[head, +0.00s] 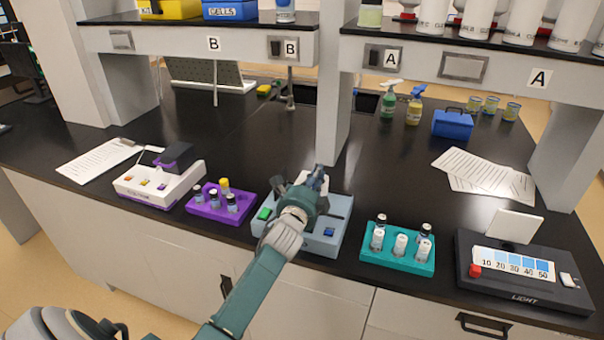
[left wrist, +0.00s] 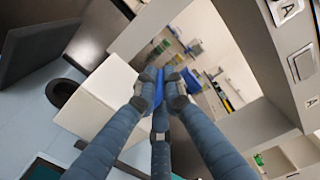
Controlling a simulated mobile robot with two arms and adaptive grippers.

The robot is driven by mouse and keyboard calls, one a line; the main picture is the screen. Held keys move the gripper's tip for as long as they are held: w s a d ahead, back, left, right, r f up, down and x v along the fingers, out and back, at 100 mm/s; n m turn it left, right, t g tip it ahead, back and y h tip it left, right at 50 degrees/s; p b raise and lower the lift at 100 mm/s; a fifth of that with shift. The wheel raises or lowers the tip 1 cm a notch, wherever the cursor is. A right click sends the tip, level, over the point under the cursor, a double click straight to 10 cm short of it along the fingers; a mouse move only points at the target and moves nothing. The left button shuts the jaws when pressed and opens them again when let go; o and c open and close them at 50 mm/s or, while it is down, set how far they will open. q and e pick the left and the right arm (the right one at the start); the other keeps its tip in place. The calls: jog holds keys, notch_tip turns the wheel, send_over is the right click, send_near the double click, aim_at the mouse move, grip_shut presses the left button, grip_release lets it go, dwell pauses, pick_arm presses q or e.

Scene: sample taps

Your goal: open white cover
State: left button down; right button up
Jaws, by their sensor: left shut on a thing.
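The light blue device (head: 335,232) stands near the bench's front edge, with a green button at its left and a blue button at its front right. My left gripper (head: 316,178) is over the device and hides its middle. In the left wrist view its fingers (left wrist: 165,85) are closed together at the edge of a white block-like cover (left wrist: 100,100). The cover stands tilted in that picture, over the device's pale blue top. In the head view only a little white shows at the fingertips, so the cover is mostly hidden there. My right gripper is not in view.
A purple rack (head: 207,207) of vials is left of the device, beside a white instrument (head: 145,187) with a dark lid. A teal rack (head: 398,258) and a black light box (head: 520,288) with a raised pale flap are on the right. Shelves (head: 225,40) overhang the back.

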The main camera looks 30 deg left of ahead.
pick_arm(q)
jog(key=d, duration=0.2)
jog(key=w+d, duration=0.1)
jog(key=d, duration=0.1)
jog(key=c, duration=1.9)
grip_release()
jog(key=v, duration=1.2)
